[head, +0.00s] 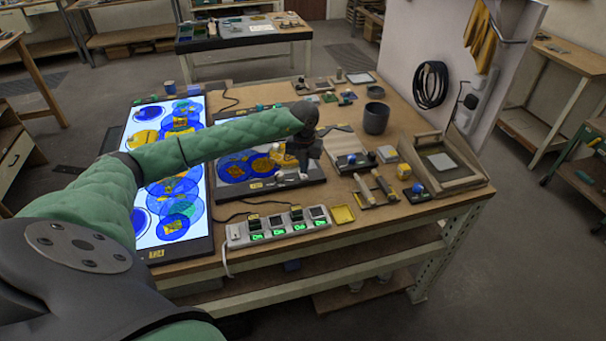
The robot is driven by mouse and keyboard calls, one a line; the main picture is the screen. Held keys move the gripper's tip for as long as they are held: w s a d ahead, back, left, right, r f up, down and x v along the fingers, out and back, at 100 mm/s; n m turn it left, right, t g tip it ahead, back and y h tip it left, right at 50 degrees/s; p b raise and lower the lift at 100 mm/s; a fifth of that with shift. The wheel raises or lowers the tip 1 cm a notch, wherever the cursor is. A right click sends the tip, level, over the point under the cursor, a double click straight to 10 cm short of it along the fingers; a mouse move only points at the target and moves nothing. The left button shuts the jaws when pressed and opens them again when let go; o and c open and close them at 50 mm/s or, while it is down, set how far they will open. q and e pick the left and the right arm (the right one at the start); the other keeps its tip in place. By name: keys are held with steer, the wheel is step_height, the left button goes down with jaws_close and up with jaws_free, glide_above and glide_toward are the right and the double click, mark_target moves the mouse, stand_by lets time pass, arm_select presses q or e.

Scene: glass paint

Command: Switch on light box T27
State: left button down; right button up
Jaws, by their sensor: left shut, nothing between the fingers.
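A long light box (205,236) on the left of the bench glows white under blue and yellow round glass pieces. A second light box (290,190) to its right is dark, with blue and amber glass on it. Both have small yellow tags that I cannot read, so I cannot tell which is T27. A power strip (240,238) at the bench's front edge has several switches with yellow tags and green lit "On" marks. My left gripper (304,172) is shut and empty over the right part of the dark box, partly hiding it. My right gripper is out of view.
Right of the dark box stand a dark cup (376,118), brushes, small jars and a wooden tray (460,183). Black cables run behind the strip. A white panel with a coiled cable (431,85) rises at the back right.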

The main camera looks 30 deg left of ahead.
mark_target(304, 176)
arm_select(q)
steer(key=shift+f+b, duration=0.75)
steer(key=shift+f, duration=0.25)
stand_by(0.8)
steer(key=shift+s+r, duration=0.1)
steer(key=shift+r, duration=0.6)
steer(key=shift+r+p, duration=0.95)
steer(key=shift+r, duration=1.9)
